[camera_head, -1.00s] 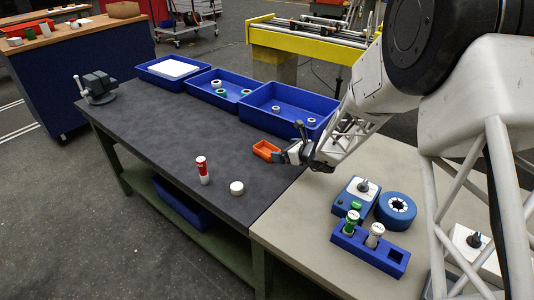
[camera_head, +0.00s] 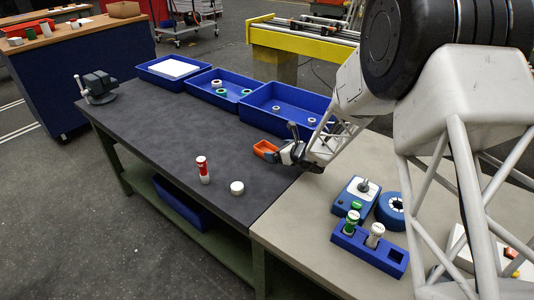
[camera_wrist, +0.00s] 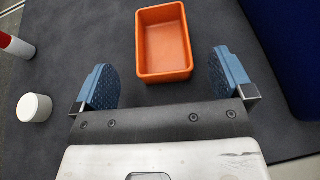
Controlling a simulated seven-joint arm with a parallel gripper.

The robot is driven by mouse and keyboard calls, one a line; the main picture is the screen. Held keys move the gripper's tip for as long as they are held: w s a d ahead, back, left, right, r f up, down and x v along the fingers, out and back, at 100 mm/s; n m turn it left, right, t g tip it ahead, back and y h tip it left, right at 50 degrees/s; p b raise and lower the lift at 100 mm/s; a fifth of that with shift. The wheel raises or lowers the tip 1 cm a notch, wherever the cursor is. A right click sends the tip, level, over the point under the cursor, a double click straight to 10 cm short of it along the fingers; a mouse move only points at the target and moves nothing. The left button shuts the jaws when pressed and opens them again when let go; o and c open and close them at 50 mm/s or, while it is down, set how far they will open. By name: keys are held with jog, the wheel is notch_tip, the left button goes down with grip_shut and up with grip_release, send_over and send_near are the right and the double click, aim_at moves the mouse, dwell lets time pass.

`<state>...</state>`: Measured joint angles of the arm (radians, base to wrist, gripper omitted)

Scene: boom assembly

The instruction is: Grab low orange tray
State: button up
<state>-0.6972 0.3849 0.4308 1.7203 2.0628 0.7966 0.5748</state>
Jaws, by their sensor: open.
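The low orange tray (camera_head: 265,149) is a small open box lying on the dark table mat, in front of the right blue bin. In the wrist view the orange tray (camera_wrist: 164,42) looks empty and sits ahead of and between my two blue finger pads. My gripper (camera_wrist: 165,82) is open, with one pad to each side of the tray's near end and gaps between pads and walls. In the head view my gripper (camera_head: 279,152) reaches in from the right, close to the tray, and partly hides it.
Three blue bins stand along the back edge; the right bin (camera_head: 285,108) is close behind the tray. A red-white cylinder (camera_head: 203,169) and a white cap (camera_head: 237,188) stand nearer the front. A blue holder (camera_head: 368,248) is on the right. The mat's left middle is clear.

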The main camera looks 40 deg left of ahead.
aim_at(270, 149)
jog(key=shift+a, duration=0.15)
jog(key=shift+x, duration=2.5)
jog(key=shift+w+f, duration=0.1)
jog(key=shift+w, duration=0.05)
jog(key=c, duration=1.1)
jog(key=shift+o, duration=0.2)
jog(key=shift+r, duration=0.85)
notch_tip(270, 149, up, 2)
jog(key=shift+r, duration=0.1)
jog(key=s+d, duration=0.3)
jog(key=d, duration=0.1)
jog(key=s+d, duration=0.4)
jog(key=s+d+r, duration=0.1)
jog(key=s+d, duration=0.2)
jog(key=d, duration=0.1)
jog(key=shift+s+r, duration=0.1)
jog(key=shift+s, duration=0.3)
